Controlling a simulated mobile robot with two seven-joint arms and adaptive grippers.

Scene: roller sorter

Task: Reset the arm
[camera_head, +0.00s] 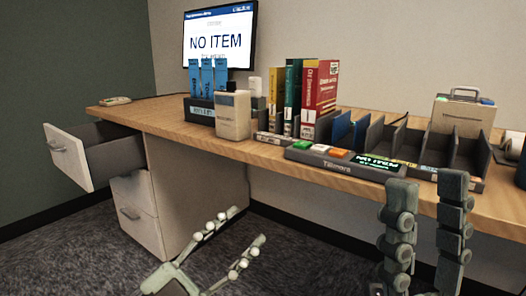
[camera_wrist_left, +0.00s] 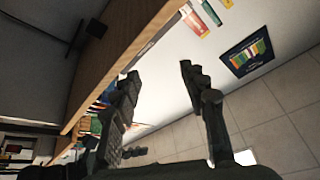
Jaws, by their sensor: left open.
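My left gripper (camera_head: 249,225) is low in the head view, in front of the drawer cabinet and below the tabletop. Its two fingers are spread and nothing is between them. The left wrist view shows the same open gripper (camera_wrist_left: 160,72) with a gap between its dark fingers. My right gripper (camera_head: 427,179) stands upright at the lower right of the head view, before the desk's front edge. Its fingers are apart with no object seen between them. The arm links behind both grippers are mostly out of view.
A wooden desk (camera_head: 165,136) runs across, with an open drawer (camera_head: 70,155) at the left. On it are a button console (camera_head: 345,168), books (camera_head: 318,88), sorter slots (camera_head: 468,155), blue items (camera_head: 207,78) and a monitor (camera_head: 220,38). The carpet (camera_head: 75,235) in front is clear.

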